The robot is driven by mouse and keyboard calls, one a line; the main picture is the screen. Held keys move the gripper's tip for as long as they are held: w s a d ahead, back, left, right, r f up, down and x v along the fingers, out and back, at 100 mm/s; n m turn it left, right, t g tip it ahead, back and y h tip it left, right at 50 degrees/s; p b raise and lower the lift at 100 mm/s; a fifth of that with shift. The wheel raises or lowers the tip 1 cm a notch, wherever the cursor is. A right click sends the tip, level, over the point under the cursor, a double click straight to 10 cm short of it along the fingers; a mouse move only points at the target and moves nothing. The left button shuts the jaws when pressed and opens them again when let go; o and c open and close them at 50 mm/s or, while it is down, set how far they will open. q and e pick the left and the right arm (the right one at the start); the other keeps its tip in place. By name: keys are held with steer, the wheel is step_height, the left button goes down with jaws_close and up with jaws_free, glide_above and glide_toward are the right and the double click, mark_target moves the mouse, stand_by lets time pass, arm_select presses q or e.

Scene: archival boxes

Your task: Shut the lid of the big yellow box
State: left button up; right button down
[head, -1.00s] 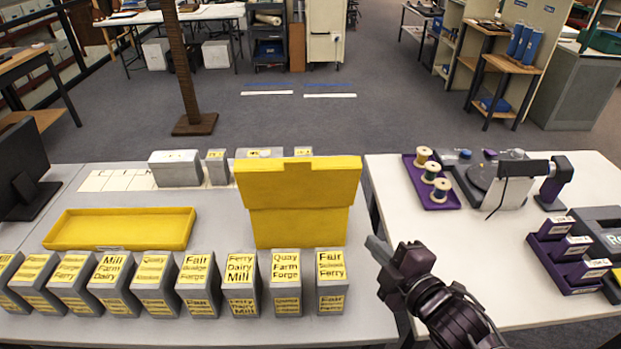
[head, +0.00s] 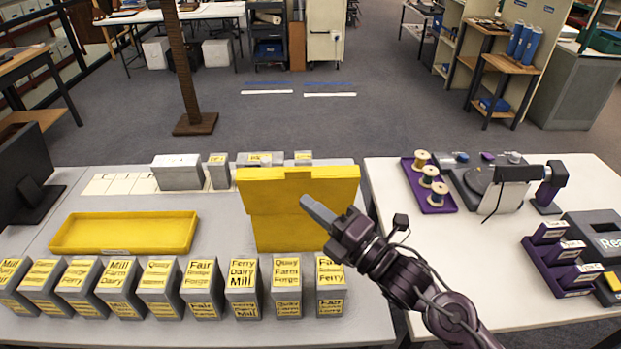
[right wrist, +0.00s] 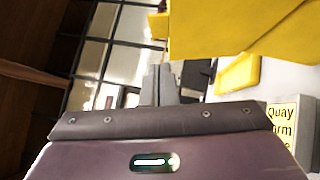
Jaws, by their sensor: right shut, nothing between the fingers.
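The big yellow box (head: 285,232) stands at the right end of the left table. Its wider upper part, seemingly the lid (head: 275,188), stands up above the narrower body; how far it is swung is hard to tell. My right gripper (head: 304,199) is shut and empty, its tips in front of the lid in the head view, overlapping its right half. Whether it touches is unclear. In the right wrist view, the shut fingers (right wrist: 157,85) point just below a yellow surface of the box (right wrist: 225,30), with a gap visible. My left gripper is out of view.
A row of grey boxes with yellow labels (head: 200,285) lines the table's front edge. A shallow yellow tray (head: 125,248) lies left of the box. Grey boxes (head: 178,172) stand behind. The right table holds a purple spool tray (head: 433,203) and a device (head: 500,190).

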mark_target(294, 175)
steer(key=w, duration=0.1)
steer(key=w+p, duration=0.1)
steer(key=w+r, duration=0.1)
steer(key=shift+w+a+r, duration=0.1)
steer(key=shift+w+a, duration=0.15)
steer(key=shift+w, duration=0.05)
steer(key=shift+w+p, duration=0.3)
steer(key=shift+w, duration=0.05)
